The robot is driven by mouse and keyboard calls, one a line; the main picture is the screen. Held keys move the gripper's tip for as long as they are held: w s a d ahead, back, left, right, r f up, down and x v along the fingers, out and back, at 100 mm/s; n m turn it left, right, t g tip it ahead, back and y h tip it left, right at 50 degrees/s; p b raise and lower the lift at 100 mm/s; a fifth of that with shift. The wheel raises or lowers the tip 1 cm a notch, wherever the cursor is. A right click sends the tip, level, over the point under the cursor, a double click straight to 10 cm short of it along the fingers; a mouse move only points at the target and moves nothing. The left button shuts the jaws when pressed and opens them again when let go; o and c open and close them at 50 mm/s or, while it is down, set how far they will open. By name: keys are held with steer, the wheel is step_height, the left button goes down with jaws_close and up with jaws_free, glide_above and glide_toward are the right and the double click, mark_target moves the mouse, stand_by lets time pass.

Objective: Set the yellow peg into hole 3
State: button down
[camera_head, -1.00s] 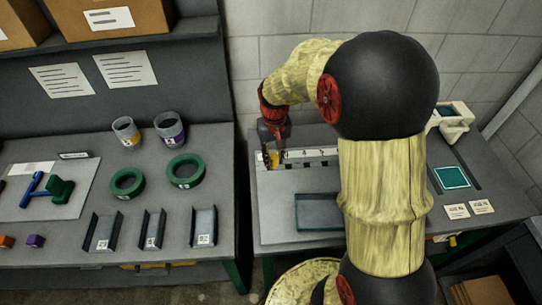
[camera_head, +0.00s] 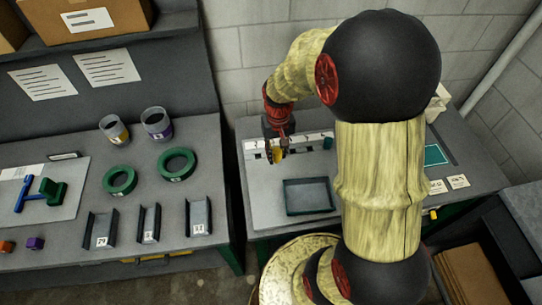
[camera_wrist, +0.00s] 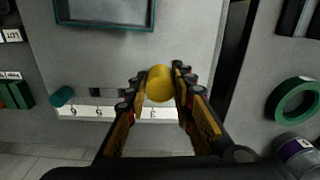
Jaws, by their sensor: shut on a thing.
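My gripper (camera_head: 277,147) is shut on the yellow peg (camera_wrist: 160,83), which also shows between the fingers in the head view (camera_head: 277,156). It is over the far part of the right-hand bench, by the white number strip (camera_head: 300,141). In the wrist view the strip (camera_wrist: 108,112) appears upside down, and the peg is roughly in line with the mark that looks like 3. Two dark holes (camera_wrist: 97,92) show left of the fingers. Hole 3 is hidden behind peg and gripper. I cannot tell whether the peg touches the surface.
A teal peg (camera_head: 328,143) stands near the strip's right end; the wrist view shows it too (camera_wrist: 62,96). A dark shallow tray (camera_head: 286,200) lies nearer on the bench. Green rings (camera_head: 119,181) and cups (camera_head: 157,122) stand on the left bench, across a gap.

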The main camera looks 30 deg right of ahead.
steer(key=w+d+n, duration=0.1)
steer(key=w+d, duration=0.4)
steer(key=w, duration=0.3)
steer(key=shift+s+a+f+b, duration=0.1)
steer(key=shift+f+b, duration=0.7)
steer(key=shift+f, duration=0.7)
steer(key=shift+a+f+b, duration=0.1)
steer(key=shift+f+b, duration=0.65)
steer(key=shift+f, duration=0.75)
steer(key=shift+f+b, duration=0.9)
steer(key=shift+f, duration=1.25)
steer(key=c, duration=1.4)
jaws_free()
step_height(320, 180, up, 12)
